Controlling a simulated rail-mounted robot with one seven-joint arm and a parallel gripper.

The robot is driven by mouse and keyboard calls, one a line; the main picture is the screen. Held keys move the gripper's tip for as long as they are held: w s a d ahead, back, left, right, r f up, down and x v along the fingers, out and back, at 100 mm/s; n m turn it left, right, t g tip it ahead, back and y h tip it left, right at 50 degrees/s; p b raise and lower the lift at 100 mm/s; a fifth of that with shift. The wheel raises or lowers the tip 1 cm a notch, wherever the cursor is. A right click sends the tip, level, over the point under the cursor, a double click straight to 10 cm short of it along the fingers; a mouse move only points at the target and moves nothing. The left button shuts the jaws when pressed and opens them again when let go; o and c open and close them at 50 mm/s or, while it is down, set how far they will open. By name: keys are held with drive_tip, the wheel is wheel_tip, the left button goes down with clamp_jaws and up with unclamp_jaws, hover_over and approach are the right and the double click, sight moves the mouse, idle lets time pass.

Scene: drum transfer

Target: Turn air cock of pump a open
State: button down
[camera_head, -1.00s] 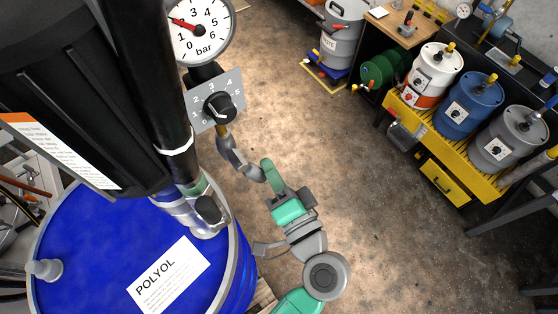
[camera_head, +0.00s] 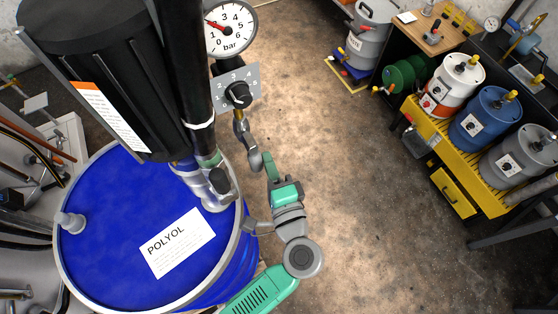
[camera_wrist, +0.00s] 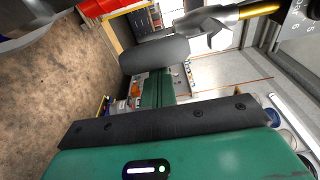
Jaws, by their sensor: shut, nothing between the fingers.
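The air cock (camera_head: 247,143) of the pump is a grey valve on a brass fitting, hanging below the pressure regulator (camera_head: 239,94) beside the black pump. Its grey lever points down toward my gripper. In the wrist view the cock's silver body (camera_wrist: 215,17) is at the top, and its dark grey rounded lever (camera_wrist: 155,55) lies across the front of my fingers. My gripper (camera_head: 267,158) is shut and empty, its green fingers at the lever's end. The green fingers also show in the wrist view (camera_wrist: 158,85). They look close to the lever; I cannot tell whether they touch.
The blue POLYOL drum (camera_head: 115,222) stands under the pump, left of my arm. A pressure gauge (camera_head: 229,28) sits above the regulator. Several smaller drums stand on a yellow rack (camera_head: 478,165) at the right. The floor between is clear.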

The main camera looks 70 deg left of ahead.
drive_tip(key=w+d+b, duration=0.3)
drive_tip(key=d, duration=0.5)
drive_tip(key=shift+w+d, duration=0.2)
drive_tip(key=shift+d, duration=0.15)
drive_tip(key=shift+w+r, duration=0.1)
drive_tip(key=w+d+r+n+t+h+p, duration=0.15)
drive_tip(key=w+d+r+t+h, duration=0.25)
drive_tip(key=w+r+t, duration=0.6)
drive_tip(key=w+d+r+t+h+p, duration=0.4)
drive_tip(key=w+r, duration=0.3)
drive_tip(key=r, duration=0.7)
drive_tip(key=s+d+r+t+h, duration=0.2)
drive_tip(key=d+r+t+h, duration=0.1)
drive_tip(key=r, duration=0.5)
drive_tip(key=s+d+r+t+h, duration=0.2)
drive_tip(key=d+r+t+h, duration=0.1)
drive_tip(key=r, duration=0.6)
drive_tip(key=s+d+r+t+h, duration=0.2)
drive_tip(key=d+r+t+h, duration=0.1)
drive_tip(key=d+r, duration=0.4)
drive_tip(key=shift+s+r+m+t+h+p, duration=0.15)
drive_tip(key=shift+r+m+t+h+p, duration=0.25)
drive_tip(key=shift+r+t, duration=0.35)
